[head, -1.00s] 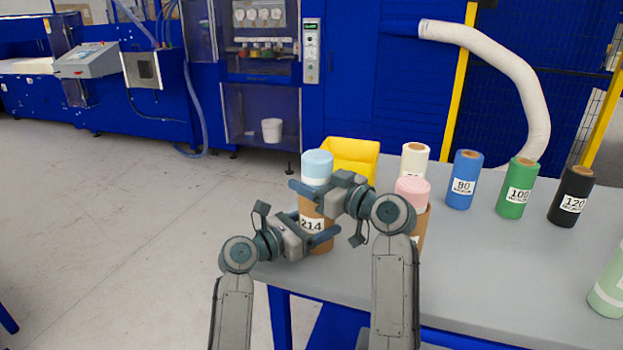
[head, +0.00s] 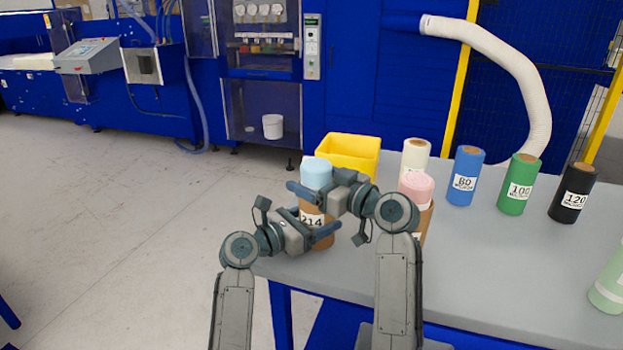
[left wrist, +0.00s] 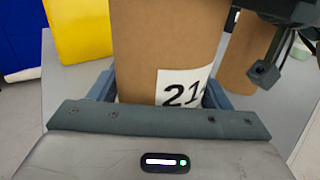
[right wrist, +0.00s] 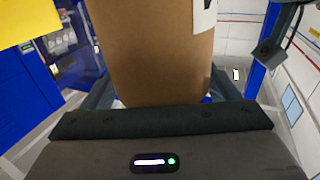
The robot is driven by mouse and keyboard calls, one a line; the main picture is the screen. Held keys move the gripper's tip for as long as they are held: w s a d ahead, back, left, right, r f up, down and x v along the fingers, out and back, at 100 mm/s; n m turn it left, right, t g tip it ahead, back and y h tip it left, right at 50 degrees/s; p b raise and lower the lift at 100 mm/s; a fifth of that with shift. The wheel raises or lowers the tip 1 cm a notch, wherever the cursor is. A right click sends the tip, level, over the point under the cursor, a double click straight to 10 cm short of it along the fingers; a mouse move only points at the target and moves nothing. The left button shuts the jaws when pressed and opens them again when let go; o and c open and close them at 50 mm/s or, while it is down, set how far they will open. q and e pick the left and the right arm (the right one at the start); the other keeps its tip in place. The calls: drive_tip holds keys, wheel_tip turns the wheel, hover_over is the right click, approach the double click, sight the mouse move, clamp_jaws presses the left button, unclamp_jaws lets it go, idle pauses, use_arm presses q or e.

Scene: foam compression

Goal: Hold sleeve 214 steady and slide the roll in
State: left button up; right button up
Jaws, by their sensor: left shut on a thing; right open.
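Sleeve 214 (head: 311,221), a brown tube with a white label, stands upright near the table's front left. It also shows in the left wrist view (left wrist: 140,55) and the right wrist view (right wrist: 150,50). A light blue foam roll (head: 316,173) stands up out of its top; its lower part is hidden. My left gripper (head: 312,227) is shut on the sleeve around the label. My right gripper (head: 315,203) is open, with its fingers around the sleeve's upper part, just below the visible blue roll. Whether it touches is hidden.
A yellow bin (head: 345,143) is behind the sleeve. A pink roll (head: 416,185) in another brown sleeve (head: 426,225) stands close on the right, behind my right arm. White, blue (head: 465,175), green and black rolls stand further right. The middle-right tabletop (head: 500,265) is clear.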

sight(331, 174)
drive_tip(key=shift+s+d+f, duration=0.2)
drive_tip(key=shift+s+d, duration=0.1)
drive_tip(key=shift+d, duration=0.05)
use_arm(q)
drive_tip(key=shift+w+d+f, duration=0.15)
use_arm(e)
drive_tip(key=shift+s+d+r, duration=0.15)
drive_tip(key=shift+d+r, duration=0.05)
drive_tip(key=shift+d, duration=0.2)
drive_tip(key=shift+s+d+r, duration=0.15)
drive_tip(key=shift+d+r, duration=0.05)
drive_tip(key=shift+d, duration=0.2)
use_arm(q)
drive_tip(key=shift+f, duration=0.1)
use_arm(e)
drive_tip(key=shift+s+d+r, duration=0.5)
drive_tip(key=shift+s+d, duration=0.2)
drive_tip(key=shift+d, duration=0.05)
drive_tip(key=shift+s+d+r, duration=0.5)
drive_tip(key=shift+s+d, duration=0.15)
drive_tip(key=shift+d, duration=0.05)
use_arm(q)
drive_tip(key=o, duration=1.1)
use_arm(e)
drive_tip(key=shift+w, duration=0.1)
